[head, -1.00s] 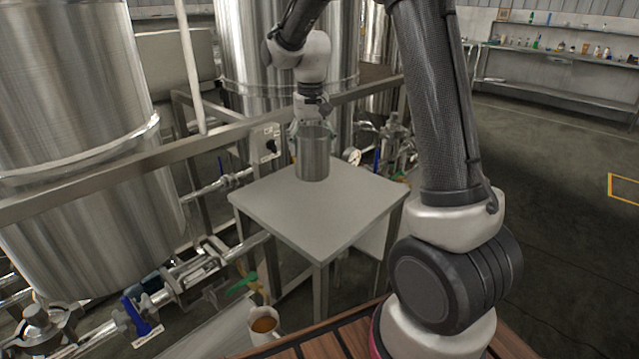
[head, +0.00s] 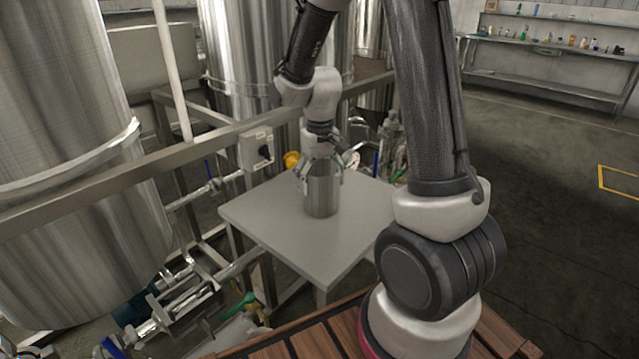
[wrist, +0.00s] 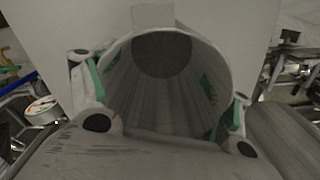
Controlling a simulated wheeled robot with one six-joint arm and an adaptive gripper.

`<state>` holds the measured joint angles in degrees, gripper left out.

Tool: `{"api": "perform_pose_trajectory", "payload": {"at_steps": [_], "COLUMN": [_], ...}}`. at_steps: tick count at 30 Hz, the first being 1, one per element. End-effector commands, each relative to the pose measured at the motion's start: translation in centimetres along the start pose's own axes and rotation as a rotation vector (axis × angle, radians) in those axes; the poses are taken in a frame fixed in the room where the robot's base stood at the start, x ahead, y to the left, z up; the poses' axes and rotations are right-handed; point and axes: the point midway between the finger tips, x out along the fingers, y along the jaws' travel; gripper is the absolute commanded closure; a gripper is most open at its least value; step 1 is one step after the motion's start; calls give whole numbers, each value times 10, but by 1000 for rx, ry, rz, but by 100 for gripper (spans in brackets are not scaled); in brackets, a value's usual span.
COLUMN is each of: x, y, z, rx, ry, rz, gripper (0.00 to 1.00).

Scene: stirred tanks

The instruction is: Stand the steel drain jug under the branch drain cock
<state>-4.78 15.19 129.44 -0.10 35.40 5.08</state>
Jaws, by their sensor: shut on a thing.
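The steel drain jug (head: 321,192) is an upright, open-topped brushed cylinder above the grey table, near its middle. I cannot tell whether its base touches the tabletop. My gripper (head: 320,172) comes down from above and is shut on the jug near its rim, a finger on each side. In the wrist view the jug (wrist: 165,95) shows its open mouth and its inside looks empty, with green-edged fingers at both sides. A green-handled valve (head: 238,305) sits on low pipework at the lower left. I cannot tell which valve is the branch drain cock.
The grey table (head: 270,215) has bare top around the jug. A steel rail (head: 200,145) runs behind it, with a switch box (head: 257,148). A large tank (head: 70,150) stands at left and another tank (head: 240,60) behind. Open floor (head: 540,180) lies at right.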

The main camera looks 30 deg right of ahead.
Motion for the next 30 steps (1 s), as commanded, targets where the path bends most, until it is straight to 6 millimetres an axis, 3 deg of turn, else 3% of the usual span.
{"api": "perform_pose_trajectory", "payload": {"at_steps": [3,13,14,17,30], "x": [10,12,13,12,9], "y": [0,0,0,0,0], "z": [0,0,0,0,-1], "rx": [0,0,0,0,0], "ry": [0,0,0,1,3], "rz": [0,0,0,0,0], "gripper": [49,49,19,1,0]}}
